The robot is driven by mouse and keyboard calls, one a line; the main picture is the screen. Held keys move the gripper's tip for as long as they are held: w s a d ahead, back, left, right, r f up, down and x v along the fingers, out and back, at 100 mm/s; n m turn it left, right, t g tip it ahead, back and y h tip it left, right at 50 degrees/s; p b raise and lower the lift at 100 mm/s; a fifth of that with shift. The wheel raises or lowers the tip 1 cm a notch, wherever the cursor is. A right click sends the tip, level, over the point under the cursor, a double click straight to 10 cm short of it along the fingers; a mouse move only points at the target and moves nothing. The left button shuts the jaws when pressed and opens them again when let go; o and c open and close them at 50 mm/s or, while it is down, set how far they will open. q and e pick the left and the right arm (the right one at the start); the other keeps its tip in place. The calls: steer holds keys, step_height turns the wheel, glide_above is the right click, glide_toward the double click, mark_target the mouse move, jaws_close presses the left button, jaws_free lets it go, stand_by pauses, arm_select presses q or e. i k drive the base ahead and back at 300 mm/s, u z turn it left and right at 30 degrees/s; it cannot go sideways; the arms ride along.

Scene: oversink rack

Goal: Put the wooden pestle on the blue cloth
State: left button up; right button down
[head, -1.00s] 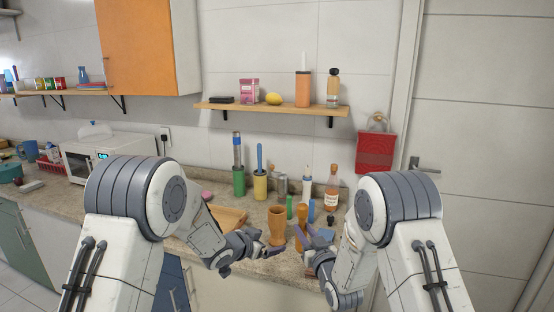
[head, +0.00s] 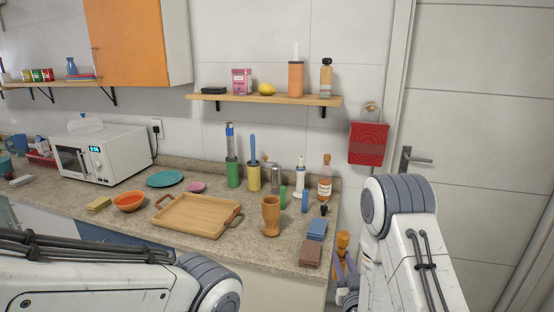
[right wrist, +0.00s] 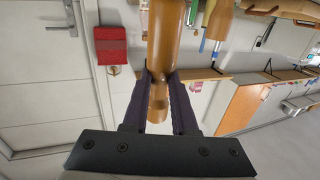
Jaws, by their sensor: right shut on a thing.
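The wooden pestle (head: 342,242) is in my right gripper (head: 344,264), beyond the right end of the counter. In the right wrist view the right gripper's dark fingers (right wrist: 160,76) are closed on the pestle (right wrist: 165,38) around its narrower part. The blue cloth (head: 317,227) lies folded at the counter's right front, to the left of the pestle and apart from it. My left gripper is out of the head view; only left arm links show at the lower left.
A brown folded cloth or block (head: 311,252) lies in front of the blue cloth. A wooden cup (head: 271,216) and wooden tray (head: 197,215) stand to the left. A glass bottle (head: 325,182) and several upright containers stand behind. A red cloth (head: 367,143) hangs on the wall.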

mark_target(317, 226)
steer(key=z, duration=1.3)
steer(key=i, duration=1)
steer(key=u, duration=1.3)
